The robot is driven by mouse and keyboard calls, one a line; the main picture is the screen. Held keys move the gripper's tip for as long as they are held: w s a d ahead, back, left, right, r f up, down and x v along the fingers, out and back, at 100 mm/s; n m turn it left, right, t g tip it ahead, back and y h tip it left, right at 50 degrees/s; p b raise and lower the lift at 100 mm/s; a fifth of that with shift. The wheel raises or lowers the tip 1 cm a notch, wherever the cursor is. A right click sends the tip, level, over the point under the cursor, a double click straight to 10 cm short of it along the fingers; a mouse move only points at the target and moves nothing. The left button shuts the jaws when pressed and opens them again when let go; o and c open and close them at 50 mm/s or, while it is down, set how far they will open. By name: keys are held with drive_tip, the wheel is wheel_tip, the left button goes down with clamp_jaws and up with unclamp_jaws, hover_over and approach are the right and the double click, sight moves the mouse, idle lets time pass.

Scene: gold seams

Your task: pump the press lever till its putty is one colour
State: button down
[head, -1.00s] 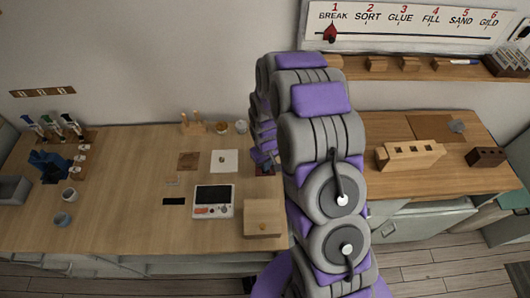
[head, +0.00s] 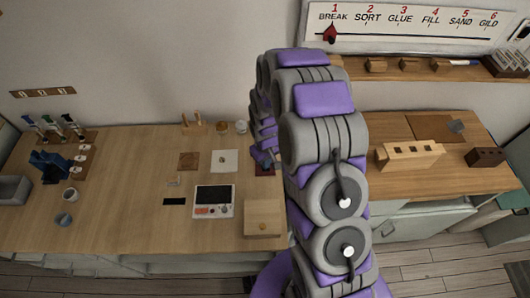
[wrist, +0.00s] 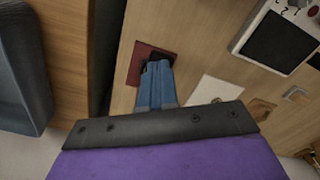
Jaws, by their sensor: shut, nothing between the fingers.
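My gripper (wrist: 157,68) is shut and empty in the wrist view, its blue fingers side by side. Their tips are over a dark red plate (wrist: 138,60) that bears a small dark part, mostly hidden by the fingers. I cannot tell whether they touch it or whether it is the press. In the head view the dark red plate (head: 265,172) shows beside my gripper (head: 266,160), mostly covered by my arm. A blue device (head: 48,166) stands at the far left of the bench. No lever or putty can be made out clearly.
A white device with a dark screen (head: 213,201) and a wooden box (head: 263,217) stand near the front edge. A white sheet (head: 225,161) and a brown square (head: 188,161) lie behind them. The left-middle bench is clear.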

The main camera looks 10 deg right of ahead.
drive_tip(key=shift+w+d+r+p, duration=0.1)
drive_tip(key=shift+w+r+p, duration=0.25)
drive_tip(key=shift+r, duration=0.45)
drive_tip(key=shift+w+r+p, duration=0.2)
drive_tip(key=shift+r+p, duration=0.1)
drive_tip(key=shift+r, duration=0.45)
drive_tip(key=shift+w+r, duration=0.25)
drive_tip(key=shift+r, duration=0.1)
drive_tip(key=shift+w+d+r+p, duration=0.2)
drive_tip(key=shift+w+r+p, duration=0.25)
drive_tip(key=shift+w+r, duration=0.25)
wheel_tip(320, 180, up, 7)
drive_tip(key=w+p, duration=0.1)
drive_tip(key=p, duration=0.1)
drive_tip(key=shift+w+d+f, duration=0.15)
drive_tip(key=shift+w+f, duration=0.05)
drive_tip(key=shift+w, duration=0.15)
idle(0.5)
idle(0.4)
